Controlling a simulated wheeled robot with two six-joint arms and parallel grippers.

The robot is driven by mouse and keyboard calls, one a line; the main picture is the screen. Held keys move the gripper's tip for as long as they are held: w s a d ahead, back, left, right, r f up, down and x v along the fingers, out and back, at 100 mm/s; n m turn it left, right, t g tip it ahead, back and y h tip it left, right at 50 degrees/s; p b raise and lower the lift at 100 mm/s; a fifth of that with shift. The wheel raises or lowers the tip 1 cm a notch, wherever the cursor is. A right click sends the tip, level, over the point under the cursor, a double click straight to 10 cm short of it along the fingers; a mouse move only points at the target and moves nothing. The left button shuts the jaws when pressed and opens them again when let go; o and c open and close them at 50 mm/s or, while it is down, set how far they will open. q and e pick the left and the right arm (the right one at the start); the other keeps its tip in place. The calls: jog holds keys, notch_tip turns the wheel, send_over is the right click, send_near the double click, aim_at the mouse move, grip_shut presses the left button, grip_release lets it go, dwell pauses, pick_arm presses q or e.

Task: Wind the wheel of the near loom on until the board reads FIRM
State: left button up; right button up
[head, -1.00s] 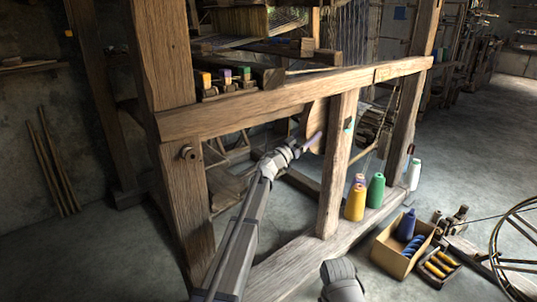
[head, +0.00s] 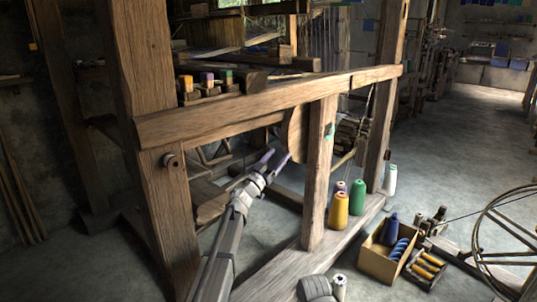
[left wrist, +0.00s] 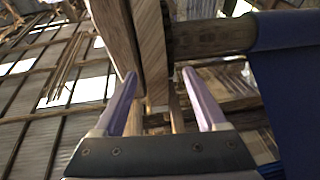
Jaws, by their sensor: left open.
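The near loom's timber frame (head: 260,105) fills the middle of the head view. A rounded wooden piece, which looks like the wheel's edge (head: 294,136), hangs below the top rail, partly hidden by the post. My left gripper (head: 280,154) is open and empty, its lilac fingers just left of and below the wheel. In the left wrist view, the wheel's wooden edge (left wrist: 114,32) and an upright timber (left wrist: 152,50) show beyond the open fingers. I cannot make out a board with readable words.
Yellow (head: 338,210), green (head: 357,197) and white (head: 390,180) thread cones stand on the loom's lower beam. A box with blue cones (head: 375,262) and a spoked wheel (head: 490,240) are at the right. A blue cloth (left wrist: 285,85) hangs beside the left gripper. Floor behind is clear.

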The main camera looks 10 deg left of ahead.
pick_arm(q)
jog(key=s+r+n+g+y+p, duration=0.2)
jog(key=s+r+g+y+p, duration=0.3)
jog(key=s+p, duration=0.7)
jog(key=s+r+n+g+y+p, duration=0.3)
jog(key=s+r+g+y+p, duration=0.3)
jog(key=s+p, duration=0.7)
jog(key=shift+r+y+p, duration=0.8)
jog(key=shift+r+p, duration=0.15)
jog(key=shift+p, duration=4.75)
jog(key=shift+d, duration=0.1)
jog(key=s+d+r+m+g+p, duration=0.1)
jog(key=s+r+g+p, duration=0.3)
jog(key=s+r+p, duration=0.3)
jog(key=s+d+r+m+g+p, duration=0.2)
jog(key=s+r+g+p, duration=0.2)
jog(key=s+p, duration=0.8)
jog(key=s+r, duration=0.2)
jog(key=s, duration=0.4)
jog(key=shift+r+g+h, duration=0.3)
jog(key=shift+r, duration=0.1)
